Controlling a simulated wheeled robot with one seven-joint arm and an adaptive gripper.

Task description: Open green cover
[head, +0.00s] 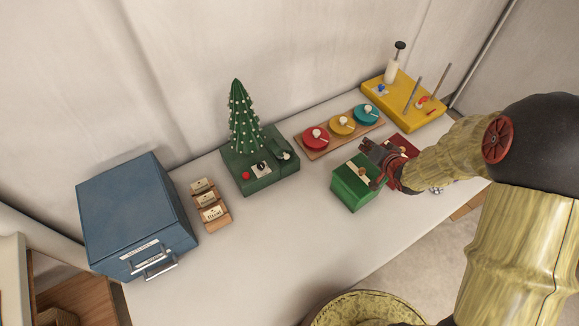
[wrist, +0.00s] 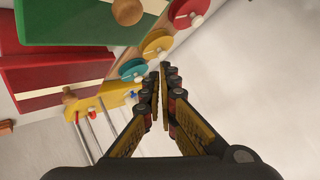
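The green box (head: 351,198) stands on the table with its green cover down on top. The cover has a pale stripe and a round wooden knob. In the wrist view the green cover (wrist: 75,22) is at the top left, and its knob (wrist: 127,11) is near the top edge. My gripper (head: 371,163) is just above and beside the right side of the green box in the head view, partly hiding it. In the wrist view my gripper (wrist: 161,80) has its fingertips together with nothing seen between them. It appears apart from the knob.
A red box (head: 406,146) is close behind my gripper. Red, yellow and teal discs on a wooden board (head: 317,154) stand behind. A yellow stand (head: 424,121) with rods is back right. Table front is clear.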

